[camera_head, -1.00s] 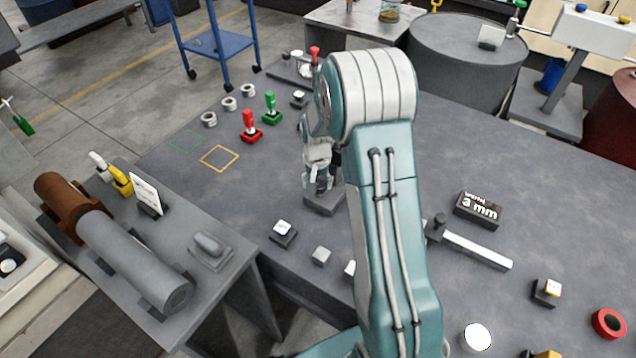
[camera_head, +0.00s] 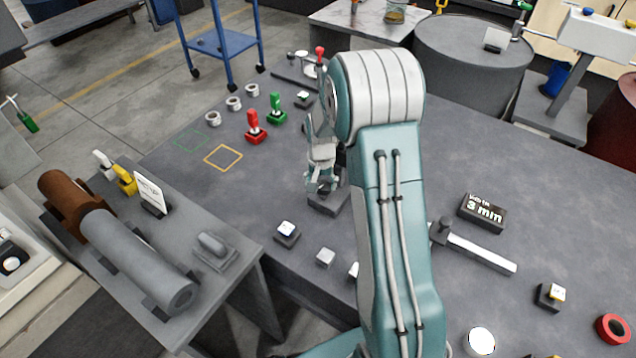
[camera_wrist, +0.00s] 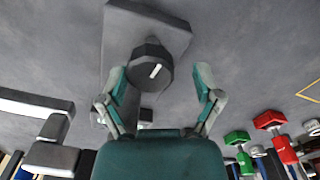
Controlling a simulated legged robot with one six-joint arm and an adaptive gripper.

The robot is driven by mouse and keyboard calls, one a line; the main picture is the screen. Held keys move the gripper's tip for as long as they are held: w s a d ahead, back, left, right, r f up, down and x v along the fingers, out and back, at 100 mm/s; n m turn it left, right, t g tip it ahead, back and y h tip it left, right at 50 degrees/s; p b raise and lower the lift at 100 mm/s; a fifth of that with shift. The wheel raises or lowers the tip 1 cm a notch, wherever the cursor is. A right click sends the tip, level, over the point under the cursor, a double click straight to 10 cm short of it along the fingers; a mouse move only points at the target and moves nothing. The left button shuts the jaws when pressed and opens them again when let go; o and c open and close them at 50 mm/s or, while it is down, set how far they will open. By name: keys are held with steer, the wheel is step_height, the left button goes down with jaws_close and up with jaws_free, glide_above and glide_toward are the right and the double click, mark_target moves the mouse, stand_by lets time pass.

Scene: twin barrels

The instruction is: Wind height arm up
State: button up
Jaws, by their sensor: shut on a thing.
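My gripper (camera_head: 322,186) is low over the dark table, beside a dark grey block (camera_head: 330,203). In the wrist view my gripper (camera_wrist: 160,80) has its two fingers on either side of a dark faceted knob (camera_wrist: 151,66) with a white mark on its face, and it is shut on this knob. My arm hides part of the fixture in the head view. A black display (camera_head: 482,212) reads "3 mm"; its upper line is hard to read.
A T-shaped bar (camera_head: 475,250) lies right of my arm. Red (camera_head: 255,128) and green (camera_head: 276,108) handled pieces and several grey rings stand at the back left. A side table holds a grey and brown cylinder (camera_head: 130,255). A large drum (camera_head: 472,60) stands behind.

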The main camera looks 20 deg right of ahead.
mark_target(325, 185)
steer(key=shift+s+d, duration=0.25)
steer(key=shift+s, duration=0.15)
steer(key=shift+s+d, duration=0.15)
steer(key=shift+s, duration=0.05)
steer(key=c, duration=0.3)
steer(key=o, duration=1.1)
steer(key=shift+w, duration=0.25)
steer(key=shift+w+r, duration=0.1)
steer(key=shift+r, duration=0.5)
step_height(325, 185, up, 6)
steer(key=shift+f, duration=0.1)
steer(key=shift+r, duration=0.35)
steer(key=shift+s, duration=0.2)
